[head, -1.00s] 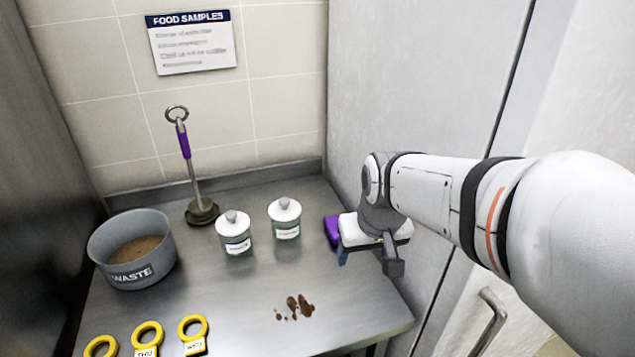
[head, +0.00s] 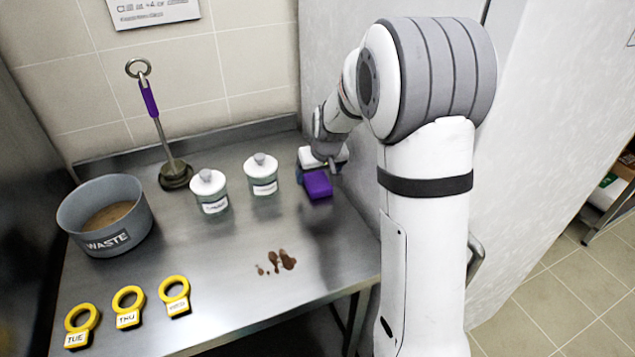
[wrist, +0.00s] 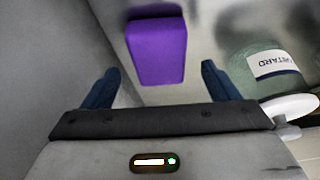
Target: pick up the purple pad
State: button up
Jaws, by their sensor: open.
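The purple pad (head: 317,184) is a small block at the right rear of the steel counter, right of the lidded jars. In the wrist view the pad (wrist: 157,52) lies ahead, roughly centred between the blue fingers of my gripper (wrist: 165,85). The fingers are apart with nothing between their tips, and the pad appears just beyond them.
Two white-lidded jars (head: 210,192) (head: 262,174) stand left of the pad; one jar (wrist: 262,55) is close to the right finger. A grey wall panel (head: 345,100) borders the counter's right side. A waste pot (head: 130,236), ladle (head: 160,130), brown spill (head: 280,261) and yellow ring tags (head: 128,308) lie elsewhere.

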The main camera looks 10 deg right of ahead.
aim_at(317, 179)
jog(key=shift+x, duration=1.7)
jog(key=shift+f, duration=0.15)
jog(key=c, duration=1.1)
jog(key=shift+o, duration=0.2)
notch_tip(317, 179, up, 10)
